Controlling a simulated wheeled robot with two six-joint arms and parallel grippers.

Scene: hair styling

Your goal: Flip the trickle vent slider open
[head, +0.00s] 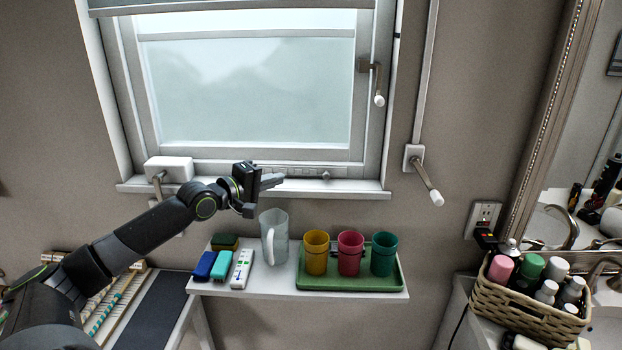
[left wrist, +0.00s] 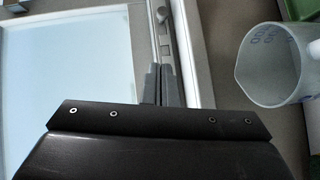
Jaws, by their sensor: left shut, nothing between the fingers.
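The trickle vent (head: 305,172) is a thin strip on the lower window frame, with a small grey slider knob (head: 326,175) near its right end. The knob also shows in the left wrist view (left wrist: 162,14), at the top. My left gripper (head: 280,179) is shut and empty in front of the lower frame, left of the knob. In the left wrist view its closed fingertips (left wrist: 160,68) point along the vent strip, with a gap between them and the knob. I cannot tell whether the fingers touch the strip. My right gripper is out of view.
Below the sill stands a shelf (head: 232,289) with a clear measuring jug (head: 274,238), close under my left gripper. A green tray (head: 345,282) holds yellow, red and teal cups. A crank handle (head: 430,185) hangs right of the window. A wicker basket (head: 520,310) of bottles is at right.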

